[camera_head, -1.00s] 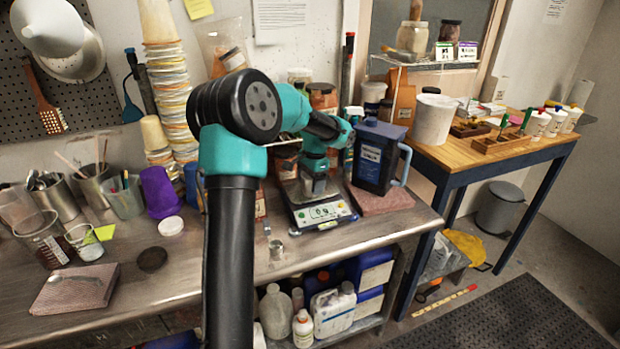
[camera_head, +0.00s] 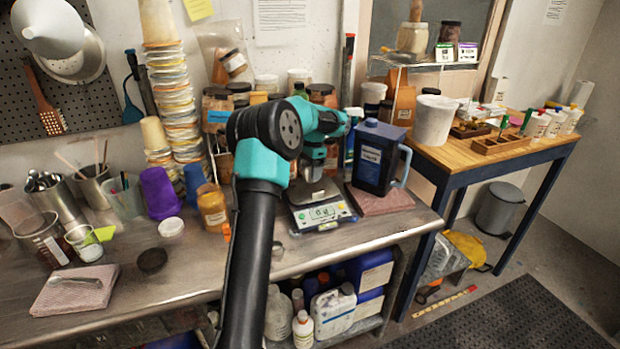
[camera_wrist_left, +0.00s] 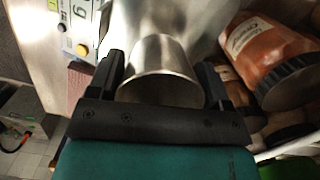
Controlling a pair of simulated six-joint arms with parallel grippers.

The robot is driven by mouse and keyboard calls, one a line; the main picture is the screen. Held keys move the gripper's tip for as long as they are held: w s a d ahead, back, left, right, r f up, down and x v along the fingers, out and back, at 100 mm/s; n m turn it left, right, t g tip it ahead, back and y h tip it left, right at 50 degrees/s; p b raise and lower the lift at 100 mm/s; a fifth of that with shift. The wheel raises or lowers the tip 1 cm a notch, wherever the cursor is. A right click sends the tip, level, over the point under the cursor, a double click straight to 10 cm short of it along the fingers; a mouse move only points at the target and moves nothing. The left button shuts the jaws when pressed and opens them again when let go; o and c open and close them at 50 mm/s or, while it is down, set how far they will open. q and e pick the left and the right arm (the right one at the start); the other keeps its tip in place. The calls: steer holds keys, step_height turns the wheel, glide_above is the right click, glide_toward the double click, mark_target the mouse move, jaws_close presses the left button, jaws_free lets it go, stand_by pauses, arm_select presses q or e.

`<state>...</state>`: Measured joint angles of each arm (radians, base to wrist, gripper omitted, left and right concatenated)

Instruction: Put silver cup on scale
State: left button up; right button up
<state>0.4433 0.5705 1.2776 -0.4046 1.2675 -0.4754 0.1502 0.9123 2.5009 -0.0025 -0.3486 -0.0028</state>
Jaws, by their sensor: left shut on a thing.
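The silver cup (camera_wrist_left: 160,65) is between the two fingers of my left gripper (camera_wrist_left: 162,88) in the left wrist view, its rim towards the camera. The fingers are shut on it. In the head view my left gripper (camera_head: 313,166) is over the back part of the digital scale (camera_head: 320,215), with the cup mostly hidden by it. The scale's metal plate shows below. I cannot tell whether the cup touches the plate. The scale's panel also shows in the left wrist view (camera_wrist_left: 75,25). My right gripper is in neither view.
A dark blue pitcher (camera_head: 375,160) stands close right of the scale on a pinkish slab (camera_head: 390,203). Jars (camera_head: 215,110) crowd behind. An orange-brown jar (camera_head: 211,207) stands left of my arm.

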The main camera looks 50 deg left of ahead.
arm_select(q)
steer(key=shift+f, duration=1.7)
steer(key=shift+f, duration=0.2)
steer(key=o, duration=0.9)
steer(key=shift+r, duration=0.15)
step_height(320, 180, up, 12)
steer(key=w, duration=0.1)
steer(key=shift+w, duration=0.2)
steer(key=shift+d, duration=0.15)
